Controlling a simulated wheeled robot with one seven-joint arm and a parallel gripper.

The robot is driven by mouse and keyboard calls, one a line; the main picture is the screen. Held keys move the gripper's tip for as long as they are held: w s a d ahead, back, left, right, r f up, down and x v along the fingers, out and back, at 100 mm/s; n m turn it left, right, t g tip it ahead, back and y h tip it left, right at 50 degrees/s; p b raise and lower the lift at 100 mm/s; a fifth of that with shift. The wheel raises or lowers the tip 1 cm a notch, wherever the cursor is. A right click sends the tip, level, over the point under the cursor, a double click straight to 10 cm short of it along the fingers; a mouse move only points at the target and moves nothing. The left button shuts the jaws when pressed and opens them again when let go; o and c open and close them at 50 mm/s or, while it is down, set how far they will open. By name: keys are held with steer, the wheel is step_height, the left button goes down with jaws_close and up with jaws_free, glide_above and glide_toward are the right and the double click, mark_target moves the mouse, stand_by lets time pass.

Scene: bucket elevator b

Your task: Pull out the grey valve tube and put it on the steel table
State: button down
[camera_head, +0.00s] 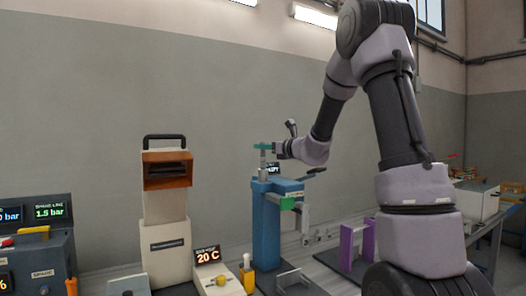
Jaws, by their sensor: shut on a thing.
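A blue upright machine (267,225) stands in the middle of the view. A short grey tube (263,161), which looks like the grey valve tube, stands upright at its top under a green piece (262,146). My gripper (275,149) reaches in from the right at the height of the tube's top and is shut on it, as far as this small view shows. I cannot tell whether the tube's lower end is still inside the machine.
A cream machine with an orange-brown box (166,169) and a small 20 C display unit (212,272) stand to the left. A gauge console (32,250) is at far left. A purple bracket (349,246) stands at right. A dark lever (316,171) sticks out near my wrist.

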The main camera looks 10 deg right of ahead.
steer(key=shift+r, duration=1.75)
steer(key=shift+r, duration=0.1)
steer(key=shift+r, duration=1.95)
